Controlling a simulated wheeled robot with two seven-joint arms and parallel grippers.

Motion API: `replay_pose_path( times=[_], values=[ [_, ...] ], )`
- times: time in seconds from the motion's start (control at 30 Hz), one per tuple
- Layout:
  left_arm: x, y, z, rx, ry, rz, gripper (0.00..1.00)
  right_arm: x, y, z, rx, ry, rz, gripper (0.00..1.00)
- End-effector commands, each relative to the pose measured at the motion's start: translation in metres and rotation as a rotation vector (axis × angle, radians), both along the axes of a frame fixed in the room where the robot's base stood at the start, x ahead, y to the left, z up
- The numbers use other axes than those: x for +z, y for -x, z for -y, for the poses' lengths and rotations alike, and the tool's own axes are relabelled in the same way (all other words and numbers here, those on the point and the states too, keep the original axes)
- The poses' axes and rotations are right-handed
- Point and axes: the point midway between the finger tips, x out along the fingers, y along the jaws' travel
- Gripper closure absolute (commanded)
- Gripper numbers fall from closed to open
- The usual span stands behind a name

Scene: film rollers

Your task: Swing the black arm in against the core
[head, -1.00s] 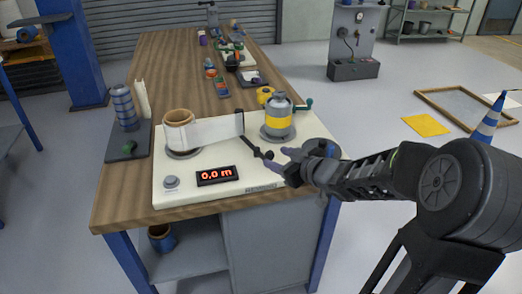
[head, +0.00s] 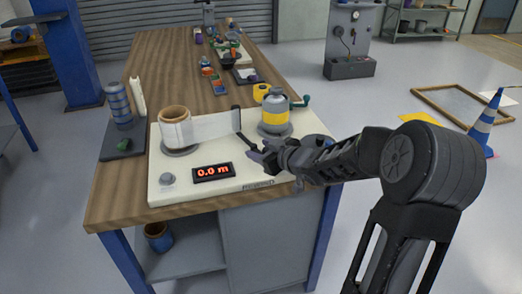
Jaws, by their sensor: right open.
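The black arm (head: 245,139) stands out over the front of the white rewinder board (head: 220,187). Its outer end lies at my right gripper's fingers. A black upright roller (head: 236,119) stands at its inner end. A grey cylinder with a yellow band (head: 275,112), perhaps the core, stands upright to the right, with a visible gap to the roller. A white film strip (head: 213,127) runs from the brown-rimmed roll (head: 174,121) to the roller. My right gripper (head: 257,153) is open at the arm's outer end; contact is unclear. My left gripper is out of view.
A red display (head: 213,172) reads 0.0 m, with a grey knob (head: 167,179) to its left. A dark stand with a blue roll (head: 117,103) is at the left. Small items lie farther back on the wooden table (head: 165,68).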

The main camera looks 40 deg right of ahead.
Motion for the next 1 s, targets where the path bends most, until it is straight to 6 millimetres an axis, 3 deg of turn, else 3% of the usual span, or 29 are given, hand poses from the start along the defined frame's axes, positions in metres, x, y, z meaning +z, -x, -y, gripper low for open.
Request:
replay_pose_path(
  times=[0.1,0.67,1.0],
  values=[
    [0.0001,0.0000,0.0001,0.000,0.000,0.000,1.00,0.0003,0.0002,0.0001,0.000,0.000,0.000,0.53],
    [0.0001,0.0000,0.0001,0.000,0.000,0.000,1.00,0.0003,0.0005,0.0003,0.000,0.000,0.000,0.99],
    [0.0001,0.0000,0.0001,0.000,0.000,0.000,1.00,0.0003,0.0005,0.0003,0.000,0.000,0.000,1.00]
  ],
)
